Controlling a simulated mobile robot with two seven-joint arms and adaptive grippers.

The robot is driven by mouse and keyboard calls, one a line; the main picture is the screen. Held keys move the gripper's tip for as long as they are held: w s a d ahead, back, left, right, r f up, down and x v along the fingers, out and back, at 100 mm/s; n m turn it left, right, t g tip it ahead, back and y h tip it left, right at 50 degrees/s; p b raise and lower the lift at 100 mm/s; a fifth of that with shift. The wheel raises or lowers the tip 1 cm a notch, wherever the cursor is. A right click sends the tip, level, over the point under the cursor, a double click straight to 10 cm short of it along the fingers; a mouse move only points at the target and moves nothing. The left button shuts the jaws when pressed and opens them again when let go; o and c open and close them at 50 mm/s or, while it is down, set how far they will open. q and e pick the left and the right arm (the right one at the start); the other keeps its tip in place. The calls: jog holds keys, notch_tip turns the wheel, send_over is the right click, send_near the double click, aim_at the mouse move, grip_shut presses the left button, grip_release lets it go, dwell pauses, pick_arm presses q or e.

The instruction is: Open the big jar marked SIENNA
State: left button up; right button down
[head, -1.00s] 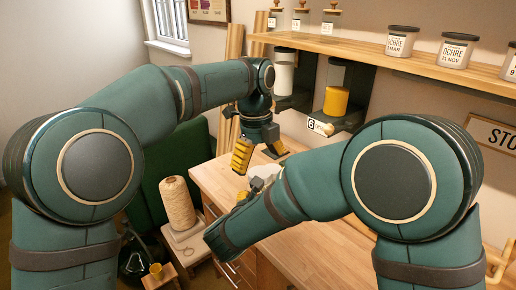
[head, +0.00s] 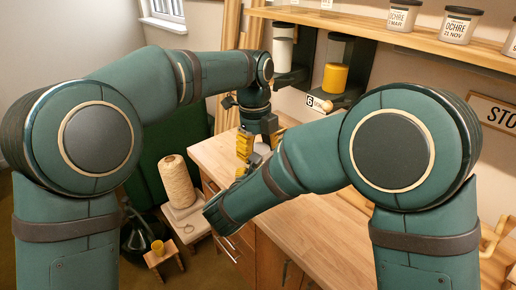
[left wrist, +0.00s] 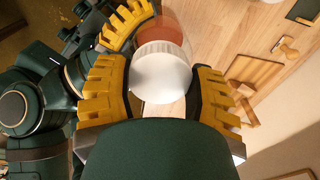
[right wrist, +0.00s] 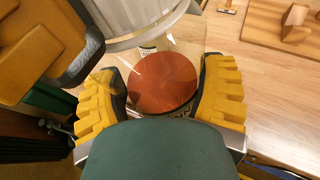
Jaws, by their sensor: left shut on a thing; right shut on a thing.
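My left gripper (head: 261,142) points down over the wood table, its yellow fingers shut on a white ribbed lid (left wrist: 160,74), one finger at each side. Below the lid is a clear jar with red-brown pigment (right wrist: 164,82); the pigment also shows behind the lid in the left wrist view (left wrist: 174,36). My right gripper (right wrist: 168,98) is shut around the jar from the side. The lid (right wrist: 140,18) also shows above the jar in the right wrist view. I cannot tell whether the lid touches the rim.
A shelf (head: 400,36) with OCHRE jars (head: 459,25) runs above the table. A yellow-filled dispenser (head: 335,76) hangs on the wall. A wooden board (left wrist: 253,82) lies on the table (head: 325,219). A twine cone (head: 177,181) stands left of the table.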

pick_arm(q)
jog(key=n, duration=0.2)
jog(key=shift+n, duration=0.4)
jog(key=o, duration=1.3)
jog(key=shift+c, duration=0.2)
